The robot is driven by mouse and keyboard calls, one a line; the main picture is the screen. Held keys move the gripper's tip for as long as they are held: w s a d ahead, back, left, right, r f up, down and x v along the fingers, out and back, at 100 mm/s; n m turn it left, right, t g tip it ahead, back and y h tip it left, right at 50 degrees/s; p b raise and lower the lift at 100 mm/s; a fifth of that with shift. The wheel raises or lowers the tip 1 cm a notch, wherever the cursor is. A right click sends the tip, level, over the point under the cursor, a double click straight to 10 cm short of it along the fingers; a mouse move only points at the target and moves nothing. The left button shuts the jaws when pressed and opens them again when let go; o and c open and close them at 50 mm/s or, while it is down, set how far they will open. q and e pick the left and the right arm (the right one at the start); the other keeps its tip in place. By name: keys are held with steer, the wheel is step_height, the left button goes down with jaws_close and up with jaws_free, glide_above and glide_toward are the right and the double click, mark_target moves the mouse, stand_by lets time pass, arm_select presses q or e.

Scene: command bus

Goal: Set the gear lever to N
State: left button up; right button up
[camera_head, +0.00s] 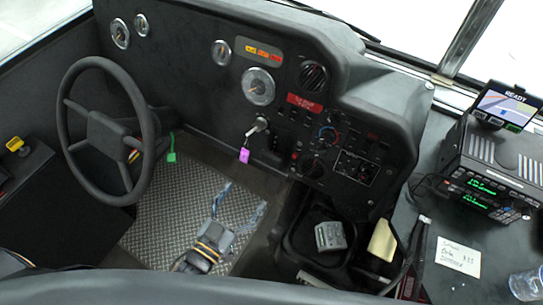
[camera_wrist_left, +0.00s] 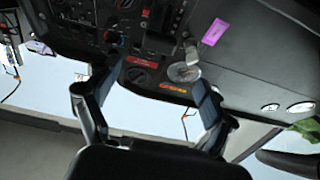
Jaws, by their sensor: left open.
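I cannot make out for certain which part is the gear lever, and no N mark is legible. A dark upright slot-like fitting (camera_head: 276,142) sits on the dashboard, right of the key with a purple tag (camera_head: 244,155). The fitting also shows in the left wrist view (camera_wrist_left: 176,17), near the purple tag (camera_wrist_left: 215,31). My left gripper (camera_head: 238,204) is open and empty over the ribbed floor, below and in front of the dashboard. Its spread fingers (camera_wrist_left: 148,98) point toward the panel in the left wrist view. My right gripper is not in view.
The steering wheel (camera_head: 66,146) stands left of the gripper, with a green tag (camera_head: 171,156) beside it. A console bin with a grey object (camera_head: 330,236) lies to the right. A radio unit (camera_head: 490,175) stands farther right. The space between gripper and dashboard looks clear.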

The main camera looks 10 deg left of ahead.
mark_target(274, 152)
arm_select(q)
steer(key=p+x, duration=0.1)
steer(key=x, duration=1.2)
steer(key=shift+w+d+r, duration=0.2)
steer(key=shift+w, duration=0.15)
steer(key=c, duration=1.7)
steer(key=r+p, duration=0.1)
steer(key=w+r+p, duration=0.1)
steer(key=r+p, duration=0.1)
steer(key=shift+w+d+r, duration=0.1)
steer(key=shift+d+r, duration=0.15)
steer(key=shift+r, duration=0.1)
steer(key=shift+f, duration=0.15)
steer(key=o, duration=1.7)
